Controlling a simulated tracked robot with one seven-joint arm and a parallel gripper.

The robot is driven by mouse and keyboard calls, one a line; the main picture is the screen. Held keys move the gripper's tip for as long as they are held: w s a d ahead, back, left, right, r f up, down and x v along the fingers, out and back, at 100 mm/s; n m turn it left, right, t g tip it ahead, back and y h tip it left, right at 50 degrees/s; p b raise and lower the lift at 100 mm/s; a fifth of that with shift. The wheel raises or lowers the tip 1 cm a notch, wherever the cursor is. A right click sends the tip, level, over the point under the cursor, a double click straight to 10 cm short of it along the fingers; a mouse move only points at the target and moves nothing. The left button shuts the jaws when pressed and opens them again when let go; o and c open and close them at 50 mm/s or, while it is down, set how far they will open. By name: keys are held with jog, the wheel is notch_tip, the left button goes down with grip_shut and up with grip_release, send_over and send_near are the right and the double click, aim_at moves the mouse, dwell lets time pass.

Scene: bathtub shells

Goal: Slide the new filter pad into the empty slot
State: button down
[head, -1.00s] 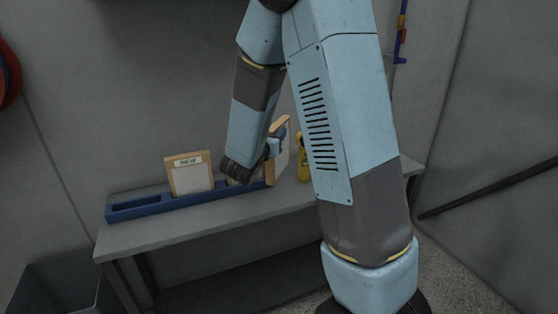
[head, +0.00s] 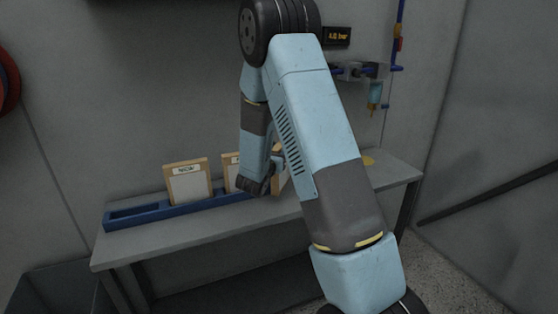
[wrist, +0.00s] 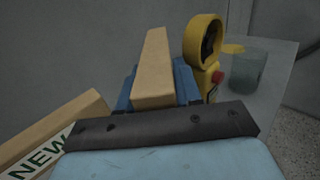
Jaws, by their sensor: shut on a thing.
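A long blue slotted rack (head: 155,211) lies on the bench, with its left slot empty. A wood-framed pad (head: 188,188) labelled NEW stands upright in it; its corner shows in the wrist view (wrist: 50,135). Another framed pad (head: 231,172) stands to its right, partly hidden by my arm. My gripper (head: 276,163) is at the rack's right part, shut on a wood-framed pad (head: 280,183). In the wrist view the pad's pale edge (wrist: 154,70) runs between my blue fingers. My arm hides most of this pad; I cannot tell whether its bottom is in a slot.
A yellow device (wrist: 203,55) with a red button stands close right of the held pad, and a grey translucent cup (wrist: 247,75) stands beyond it. The grey bench (head: 210,232) is bare in front of the rack. A dark bin (head: 55,290) is at lower left.

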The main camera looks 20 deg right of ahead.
aim_at(279, 181)
notch_tip(279, 181, down, 3)
jog(key=shift+r, duration=0.2)
jog(key=c, duration=0.8)
grip_release()
jog(key=shift+f, duration=0.1)
jog(key=shift+s+a, duration=0.1)
jog(key=shift+a, duration=0.05)
